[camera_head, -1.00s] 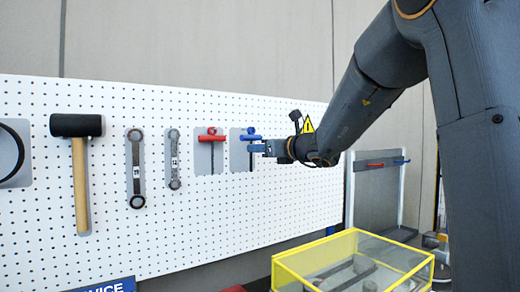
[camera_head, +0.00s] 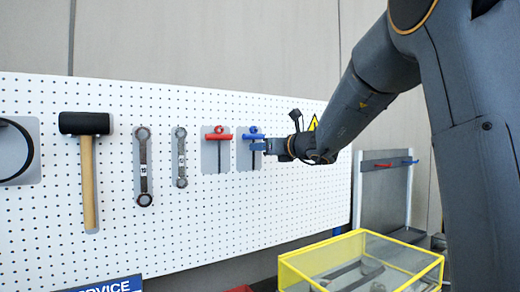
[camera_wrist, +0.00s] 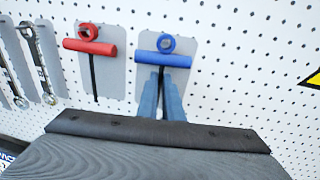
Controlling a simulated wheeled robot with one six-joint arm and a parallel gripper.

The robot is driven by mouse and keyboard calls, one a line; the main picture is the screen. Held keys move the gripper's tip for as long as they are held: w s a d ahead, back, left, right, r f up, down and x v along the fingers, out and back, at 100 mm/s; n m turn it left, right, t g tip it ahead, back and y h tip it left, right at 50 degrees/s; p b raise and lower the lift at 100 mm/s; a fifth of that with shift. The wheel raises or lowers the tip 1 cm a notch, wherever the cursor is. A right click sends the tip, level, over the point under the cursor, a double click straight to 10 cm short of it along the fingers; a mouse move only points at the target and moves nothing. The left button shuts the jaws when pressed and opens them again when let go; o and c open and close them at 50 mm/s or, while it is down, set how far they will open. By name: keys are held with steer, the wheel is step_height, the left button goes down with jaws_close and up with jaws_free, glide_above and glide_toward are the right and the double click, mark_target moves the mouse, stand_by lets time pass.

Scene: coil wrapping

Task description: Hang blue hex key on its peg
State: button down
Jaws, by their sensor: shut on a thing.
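The blue hex key (camera_head: 252,136) is in front of a grey backing patch on the pegboard, right of the red hex key (camera_head: 217,136). In the wrist view, the blue hex key (camera_wrist: 163,58) has its ring up and its handle bar level, much like the hanging red hex key (camera_wrist: 90,47). My gripper (camera_head: 259,146) is at the blue key, and in the wrist view its narrow blue fingers (camera_wrist: 162,90) are shut on it just below the handle. I cannot tell whether the ring is around the peg or touches the board.
The white pegboard (camera_head: 130,235) also holds a hammer (camera_head: 88,165) and two wrenches to the left. A yellow-edged clear bin (camera_head: 362,262) stands below my arm. A grey rack (camera_head: 385,195) stands behind at right. Space in front of the board is free.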

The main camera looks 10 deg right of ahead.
steer(key=shift+f, duration=0.2)
steer(key=c, duration=1.8)
jaws_free()
steer(key=shift+c, duration=0.2)
